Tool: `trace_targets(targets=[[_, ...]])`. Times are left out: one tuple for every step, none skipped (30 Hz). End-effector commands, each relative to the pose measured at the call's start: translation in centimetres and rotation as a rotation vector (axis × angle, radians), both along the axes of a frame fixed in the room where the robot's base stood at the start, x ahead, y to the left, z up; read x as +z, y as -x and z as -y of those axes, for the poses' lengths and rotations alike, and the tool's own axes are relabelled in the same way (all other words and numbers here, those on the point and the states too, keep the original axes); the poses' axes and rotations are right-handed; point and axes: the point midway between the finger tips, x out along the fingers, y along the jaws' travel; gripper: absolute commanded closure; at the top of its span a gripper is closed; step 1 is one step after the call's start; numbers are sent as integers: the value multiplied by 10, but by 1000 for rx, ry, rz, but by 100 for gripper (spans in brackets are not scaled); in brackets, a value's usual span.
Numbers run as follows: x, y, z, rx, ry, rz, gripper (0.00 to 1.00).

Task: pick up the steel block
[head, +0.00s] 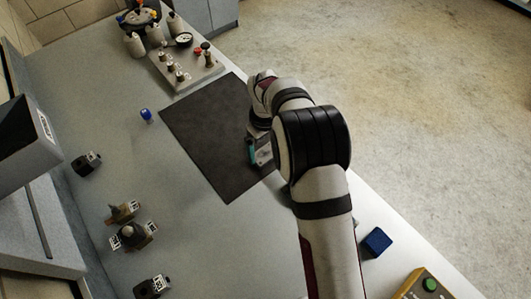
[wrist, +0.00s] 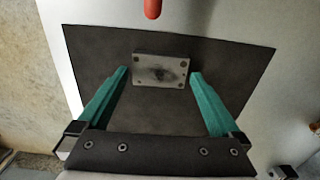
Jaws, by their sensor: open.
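The steel block (wrist: 161,71) is a flat grey rectangular plate with small holes near its corners and a dark mark in the middle. It lies on a dark mat (wrist: 225,60) in the wrist view. My gripper (wrist: 160,74) is open, with one teal finger on each side of the block and a gap to each of its ends. The fingertips appear level with the block in the picture; their height above the mat is hard to judge. In the head view, my gripper (head: 252,151) is over the right part of the mat, and my arm hides most of that area.
A valve manifold (head: 187,70) stands beyond the mat. A blue knob (head: 146,115) is left of the mat, with several dark fittings (head: 133,236) further left. A blue block (head: 377,242) and a yellow button box (head: 424,285) are at right. A red rounded tip (wrist: 153,8) shows in the wrist view.

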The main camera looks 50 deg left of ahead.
Motion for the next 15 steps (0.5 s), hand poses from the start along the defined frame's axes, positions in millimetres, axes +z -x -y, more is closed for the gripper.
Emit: trace_targets(targets=[[-9,0,1,-1,2,-1,0],[-13,0,0,-1,1,0,0],[-17,0,0,-1,1,0,0],[-19,0,0,-1,1,0,0],[-20,0,0,-1,0,1,0],[-20,0,0,-1,0,1,0],[-20,0,0,-1,-1,1,0],[-20,0,0,-1,-1,2,0],[-20,0,0,-2,-1,2,0],[-20,0,0,-2,-1,2,0],[-20,0,0,-2,-1,1,5],[-19,0,0,-2,-1,1,13],[-19,0,0,-2,-1,1,18],[-19,0,0,-2,-1,1,23],[-19,0,0,-2,-1,1,31]])
